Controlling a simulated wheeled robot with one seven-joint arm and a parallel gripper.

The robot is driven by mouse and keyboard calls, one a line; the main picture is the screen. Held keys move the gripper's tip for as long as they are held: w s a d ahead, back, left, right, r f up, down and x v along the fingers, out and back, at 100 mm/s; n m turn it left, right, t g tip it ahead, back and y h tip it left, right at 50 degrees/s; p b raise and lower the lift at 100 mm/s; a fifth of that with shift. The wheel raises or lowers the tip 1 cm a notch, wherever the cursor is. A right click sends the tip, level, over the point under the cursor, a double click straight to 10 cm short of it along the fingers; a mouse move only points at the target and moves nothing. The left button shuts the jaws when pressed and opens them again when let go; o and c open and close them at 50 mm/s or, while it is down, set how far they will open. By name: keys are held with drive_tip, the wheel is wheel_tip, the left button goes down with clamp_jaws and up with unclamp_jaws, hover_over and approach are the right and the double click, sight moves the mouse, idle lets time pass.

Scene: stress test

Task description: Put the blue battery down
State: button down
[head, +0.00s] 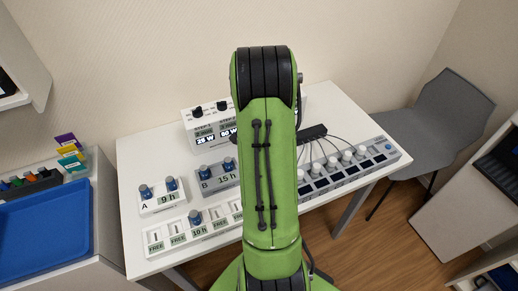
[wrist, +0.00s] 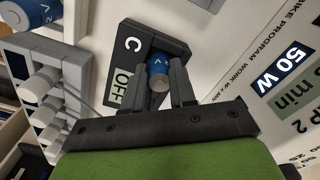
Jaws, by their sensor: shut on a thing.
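In the wrist view, my gripper (wrist: 162,88) is shut on a blue battery (wrist: 158,66), held by its sides between the two dark fingers. The battery's pale end faces the camera. It is at the dark grey charger marked C (wrist: 131,42), which has a display reading OFF. I cannot tell whether the battery is seated in the charger or just above it. In the head view my green arm covers the middle of the table, and my gripper and charger C are hidden behind it.
On the white table (head: 134,158) stand charger A (head: 146,206) with two blue batteries, charger B (head: 206,186), a slot row with FREE labels (head: 178,240), and a grey rack with white cylinders (head: 372,154). A white control box (head: 205,122) stands behind. A blue tray (head: 45,235) is left; a grey chair (head: 440,120) right.

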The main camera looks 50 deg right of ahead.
drive_tip(key=shift+f, duration=0.2)
drive_tip(key=c, duration=0.9)
unclamp_jaws()
drive_tip(key=shift+r, duration=0.1)
wheel_tip(320, 180, up, 12)
drive_tip(key=p, duration=0.3)
drive_tip(key=w+a+r+n+t+h, duration=0.1)
drive_tip(key=a+r+n, duration=0.25)
drive_tip(key=a, duration=0.45)
drive_tip(key=w+a+r+n+t, duration=0.1)
drive_tip(key=a+r+n, duration=0.2)
drive_tip(key=a+r, duration=0.3)
drive_tip(key=s+a+n+t, duration=0.1)
drive_tip(key=s+a+n, duration=0.2)
drive_tip(key=a, duration=0.2)
drive_tip(key=s+a+n+t, duration=0.1)
drive_tip(key=s+a+n, duration=0.3)
drive_tip(key=a, duration=0.2)
drive_tip(key=s+a+n+t+y, duration=0.1)
drive_tip(key=s+a+n, duration=0.3)
drive_tip(key=a, duration=0.1)
drive_tip(key=shift+a+r+t, duration=0.3)
drive_tip(key=shift+a+r, duration=0.1)
